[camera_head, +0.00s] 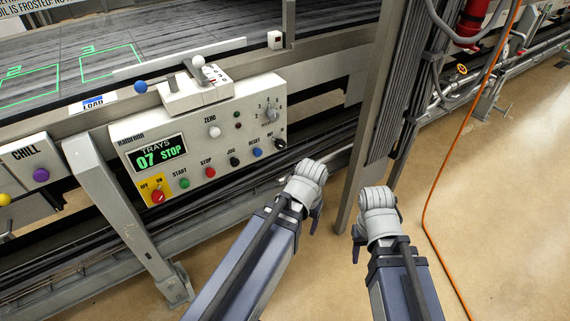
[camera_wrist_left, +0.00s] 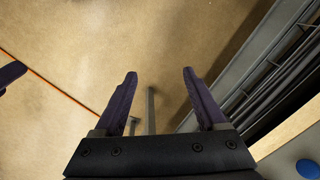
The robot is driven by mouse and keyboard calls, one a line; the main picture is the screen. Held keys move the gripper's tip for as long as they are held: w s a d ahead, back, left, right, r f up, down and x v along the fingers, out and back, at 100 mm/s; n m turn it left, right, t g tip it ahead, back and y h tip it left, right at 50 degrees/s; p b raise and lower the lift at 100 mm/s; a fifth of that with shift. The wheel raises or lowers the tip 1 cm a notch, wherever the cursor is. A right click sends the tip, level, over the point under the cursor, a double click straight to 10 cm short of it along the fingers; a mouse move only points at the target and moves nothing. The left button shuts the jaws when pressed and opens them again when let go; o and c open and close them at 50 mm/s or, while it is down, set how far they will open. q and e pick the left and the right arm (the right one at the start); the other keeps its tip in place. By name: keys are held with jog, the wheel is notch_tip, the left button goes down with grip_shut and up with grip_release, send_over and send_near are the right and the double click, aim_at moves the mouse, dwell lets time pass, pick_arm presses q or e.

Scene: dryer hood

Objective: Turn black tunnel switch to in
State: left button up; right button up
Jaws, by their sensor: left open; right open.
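The white control panel (camera_head: 200,135) is at the left of the head view, with a "07 STOP" display. A black knob (camera_head: 280,143) sits at its lower right end; its label is too small to read, so I cannot tell whether it is the tunnel switch. Another black control (camera_head: 235,161) is in the bottom row. My left gripper (camera_head: 314,218) is to the right of the panel and below it, apart from it. In the left wrist view, its fingers (camera_wrist_left: 162,80) are open and empty over the floor. My right gripper (camera_head: 379,242) is open, farther right.
A grey upright post (camera_head: 372,120) stands just beyond my grippers. A red cylinder (camera_head: 471,22) and pipes are behind it. An orange hose (camera_head: 437,185) crosses the floor at right. Several knobs and buttons crowd the panel.

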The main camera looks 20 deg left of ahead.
pick_arm(q)
jog(key=w+a+f+n+t+y+b, duration=0.1)
jog(key=w+a+f+n+y+b, duration=0.15)
jog(key=a+f+b, duration=0.3)
jog(key=w+a+f+n+t+y+b, duration=0.1)
jog(key=w+a+f+n+y+b, duration=0.1)
jog(key=w+a+f+b, duration=0.35)
jog(key=w+d+r+n+t+y+b, duration=0.1)
jog(key=w+r+t+y, duration=0.3)
jog(key=r, duration=0.4)
jog(key=w+d+r+n+t+y+b, duration=0.1)
jog(key=w+d+r+n+t+y, duration=0.1)
jog(key=r, duration=0.7)
jog(key=w+n+t+y, duration=0.1)
jog(key=w+t+y, duration=0.1)
jog(key=w+y, duration=0.1)
jog(key=shift+w+d+r+t, duration=0.25)
jog(key=shift+w+d+t, duration=0.05)
jog(key=shift+w+d, duration=0.1)
pick_arm(e)
notch_tip(320, 180, down, 16)
jog(key=shift+r, duration=0.2)
jog(key=shift+w, duration=0.1)
